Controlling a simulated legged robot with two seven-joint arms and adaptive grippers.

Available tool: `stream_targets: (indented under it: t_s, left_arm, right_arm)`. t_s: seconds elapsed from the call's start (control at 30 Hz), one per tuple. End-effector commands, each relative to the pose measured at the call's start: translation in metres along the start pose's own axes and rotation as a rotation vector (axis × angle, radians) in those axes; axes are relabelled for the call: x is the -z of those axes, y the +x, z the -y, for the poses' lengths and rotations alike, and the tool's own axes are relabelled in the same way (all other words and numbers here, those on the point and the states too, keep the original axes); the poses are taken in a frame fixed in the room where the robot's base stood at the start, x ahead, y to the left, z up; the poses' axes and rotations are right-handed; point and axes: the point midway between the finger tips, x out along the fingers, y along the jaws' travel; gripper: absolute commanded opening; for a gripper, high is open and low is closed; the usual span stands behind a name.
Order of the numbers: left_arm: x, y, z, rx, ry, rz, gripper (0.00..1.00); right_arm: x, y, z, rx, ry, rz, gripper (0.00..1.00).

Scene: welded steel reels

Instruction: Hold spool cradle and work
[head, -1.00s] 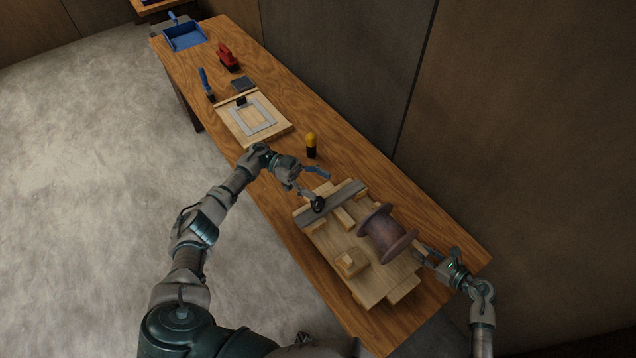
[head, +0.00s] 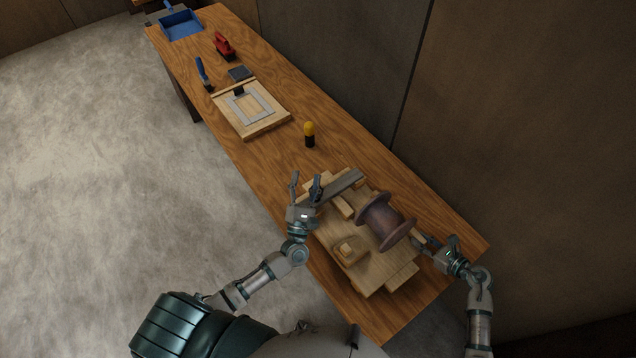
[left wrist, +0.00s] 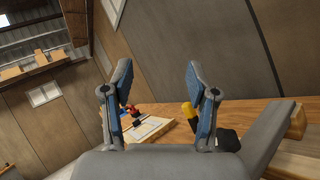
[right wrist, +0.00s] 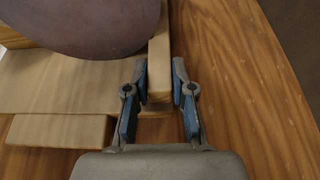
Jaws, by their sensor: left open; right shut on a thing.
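The wooden spool cradle (head: 376,281) lies on the bench, with a dark brown steel reel (head: 387,222) lying on its side across it. A grey flat bar (head: 346,182) crosses the cradle's far end. In the right wrist view, my right gripper (right wrist: 160,78) is shut on a narrow wooden rail (right wrist: 158,48) of the cradle beside the reel (right wrist: 85,22); it also shows in the head view (head: 421,239). My left gripper (head: 305,180) is open and empty by the bar's left end, fingers pointing away. A black knob (left wrist: 228,140) shows beside the grey bar (left wrist: 264,138) in the left wrist view.
A yellow-and-black tool (head: 309,134) stands beyond the cradle. Further back are a wooden board with a grey frame (head: 268,117), a blue-handled brush (head: 203,75), a dark pad (head: 240,73), a red tool (head: 224,46) and a blue tray (head: 181,25). A wall runs along the right side.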

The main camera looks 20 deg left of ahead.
Motion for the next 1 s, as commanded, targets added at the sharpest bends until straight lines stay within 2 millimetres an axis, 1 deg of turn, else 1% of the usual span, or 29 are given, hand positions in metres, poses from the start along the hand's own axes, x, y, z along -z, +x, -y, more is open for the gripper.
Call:
stream_targets:
  t_s: [0.03,0.1,0.2,0.3,0.43,0.5,0.57,0.67,0.9,1.0]
  left_arm:
    - [0.009,-0.018,0.006,0.034,-0.09,-0.104,0.59]
    - [0.019,-0.041,0.015,0.079,-0.213,-0.23,0.59]
    - [0.025,-0.068,0.025,0.13,-0.364,-0.368,0.59]
    - [0.025,-0.087,0.033,0.164,-0.476,-0.457,0.59]
    - [0.024,-0.099,0.038,0.185,-0.555,-0.515,0.59]
    - [0.025,-0.098,0.04,0.189,-0.571,-0.525,0.59]
    - [0.027,-0.093,0.043,0.19,-0.575,-0.526,0.59]
    - [0.034,-0.078,0.048,0.189,-0.573,-0.524,0.59]
    - [0.056,-0.034,0.064,0.189,-0.571,-0.523,0.59]
    - [0.063,-0.019,0.069,0.189,-0.571,-0.524,0.59]
  right_arm:
    - [0.0,0.0,0.0,0.0,0.0,0.001,0.0]
    - [0.0,0.0,0.0,0.0,0.0,0.001,0.0]
    - [0.0,0.0,0.0,0.0,0.001,0.001,0.0]
    - [0.0,0.0,0.0,0.0,0.001,0.0,0.0]
    - [0.0,0.0,0.001,0.0,0.001,0.0,0.0]
    - [0.0,0.0,0.001,-0.001,0.001,0.0,0.0]
    - [0.0,0.0,0.001,-0.001,0.001,0.0,0.0]
    - [0.0,0.0,0.001,-0.001,0.001,0.0,0.0]
    - [0.0,0.0,0.001,0.0,0.001,-0.001,0.0]
    - [0.0,0.0,0.001,0.0,0.001,-0.001,0.0]
